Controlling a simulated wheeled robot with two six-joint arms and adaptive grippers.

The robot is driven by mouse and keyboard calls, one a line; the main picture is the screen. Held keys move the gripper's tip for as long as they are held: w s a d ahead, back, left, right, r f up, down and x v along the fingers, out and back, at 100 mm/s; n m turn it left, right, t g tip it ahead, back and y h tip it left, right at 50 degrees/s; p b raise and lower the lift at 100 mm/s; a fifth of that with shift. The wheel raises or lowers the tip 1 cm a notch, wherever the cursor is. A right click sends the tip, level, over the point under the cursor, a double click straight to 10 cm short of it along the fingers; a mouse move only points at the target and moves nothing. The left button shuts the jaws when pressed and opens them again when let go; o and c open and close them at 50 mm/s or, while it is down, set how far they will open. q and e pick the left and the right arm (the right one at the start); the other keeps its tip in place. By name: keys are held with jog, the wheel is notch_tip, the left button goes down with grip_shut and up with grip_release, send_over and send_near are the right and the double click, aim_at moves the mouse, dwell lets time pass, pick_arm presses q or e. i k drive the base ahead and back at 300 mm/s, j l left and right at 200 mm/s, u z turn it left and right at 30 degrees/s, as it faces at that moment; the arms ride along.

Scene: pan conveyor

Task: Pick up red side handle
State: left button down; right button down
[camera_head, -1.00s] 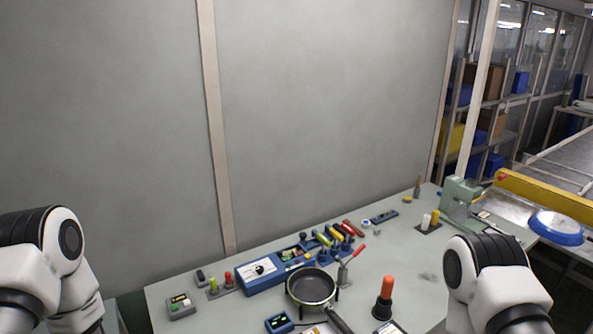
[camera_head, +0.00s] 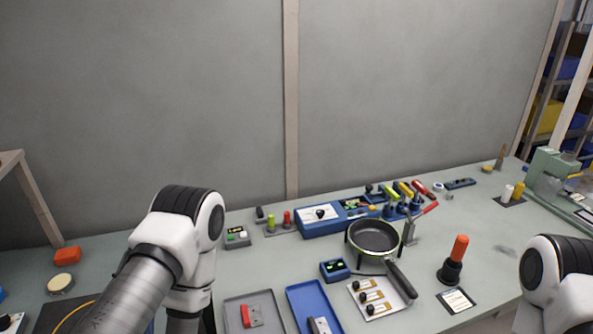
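A red piece (camera_head: 251,315), which looks like the red side handle, lies in a grey tray (camera_head: 233,303) at the bottom of the head view. The tray's near part is cut off by the frame edge. My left arm is just left of the tray, and its gripper is not visible. My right arm is at the right edge, and its gripper is also out of view.
A pan (camera_head: 374,237) sits on a stand. An orange-handled tool (camera_head: 458,250) stands upright further right. A red block (camera_head: 67,256) lies at far left.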

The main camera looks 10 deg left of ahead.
aim_at(252, 314)
jog(key=u, duration=0.85)
